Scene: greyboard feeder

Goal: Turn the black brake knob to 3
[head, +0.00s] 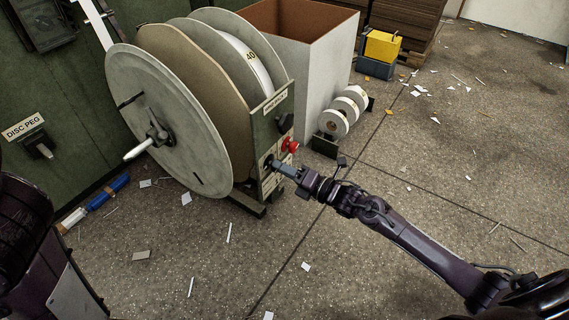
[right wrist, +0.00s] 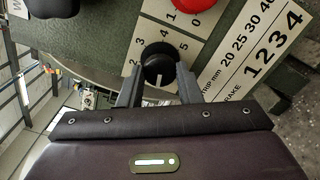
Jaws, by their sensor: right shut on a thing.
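The black brake knob (right wrist: 158,66) sits on a pale label plate with printed digits around it, in the right wrist view. A white line on its face points down in that picture, toward my gripper. Digits 2 and 3 show left of the knob, 4 above it and 5 to its upper right. My right gripper (right wrist: 158,88) has one finger on each side of the knob and is shut on it. In the head view my right gripper (head: 283,169) reaches the front of the control panel (head: 273,181), and its fingers largely hide the knob. My left gripper is not in view.
A red button (head: 290,145) stands out just above my right gripper. A large grey reel (head: 170,120) is left of the panel. Small white rolls (head: 335,122) stand on a rack behind. Paper scraps litter the open floor at right.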

